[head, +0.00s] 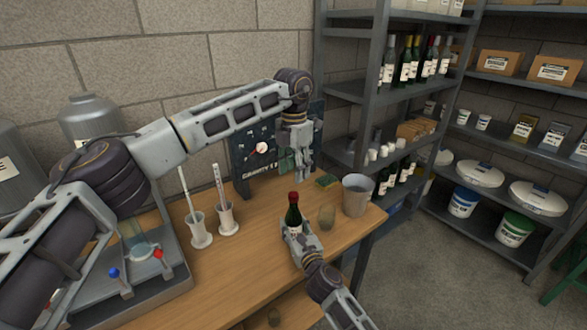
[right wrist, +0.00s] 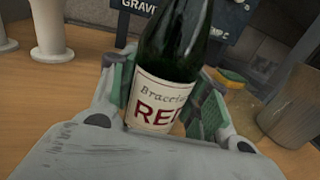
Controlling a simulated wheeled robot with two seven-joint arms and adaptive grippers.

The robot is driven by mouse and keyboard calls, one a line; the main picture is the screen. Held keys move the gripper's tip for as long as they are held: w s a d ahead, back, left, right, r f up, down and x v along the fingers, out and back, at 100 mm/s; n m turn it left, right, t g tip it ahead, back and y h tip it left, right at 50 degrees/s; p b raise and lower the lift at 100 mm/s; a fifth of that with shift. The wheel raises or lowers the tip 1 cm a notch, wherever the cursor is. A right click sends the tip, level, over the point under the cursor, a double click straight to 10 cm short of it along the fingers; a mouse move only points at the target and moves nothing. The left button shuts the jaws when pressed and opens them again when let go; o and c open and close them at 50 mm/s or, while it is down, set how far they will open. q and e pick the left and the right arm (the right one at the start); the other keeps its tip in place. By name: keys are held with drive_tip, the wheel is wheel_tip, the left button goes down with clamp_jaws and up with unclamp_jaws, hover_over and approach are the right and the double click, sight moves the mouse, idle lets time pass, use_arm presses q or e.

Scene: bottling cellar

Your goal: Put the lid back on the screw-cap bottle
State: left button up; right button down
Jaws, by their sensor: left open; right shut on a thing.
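A dark green wine bottle (head: 293,217) with a red top (head: 293,196) and a pale label stands upright on the wooden table (head: 250,262). I cannot tell whether the red top is a separate lid or how it is seated. My right gripper (head: 292,232) is shut around the bottle's lower body. In the right wrist view the bottle (right wrist: 170,60) sits between the green finger pads, its label reading "RE…"; its neck is out of frame. My left gripper (head: 299,172) is open, pointing down above and slightly behind the bottle, apart from it. No loose lid is visible.
A glass (head: 327,217) and a grey bucket (head: 357,196) stand right of the bottle, with a sponge (head: 327,181) behind. Two white-footed cylinders (head: 200,233) (head: 228,218) stand left, near a metal filling unit (head: 150,270). A dark board (head: 262,165) stands behind. The front tabletop is clear.

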sight(293, 194)
use_arm(q)
drive_tip(key=n, duration=0.6)
drive_tip(key=shift+a, duration=0.1)
drive_tip(key=n, duration=0.5)
drive_tip(key=shift+n, duration=0.4)
idle(0.3)
drive_tip(key=shift+f, duration=4)
clamp_jaws()
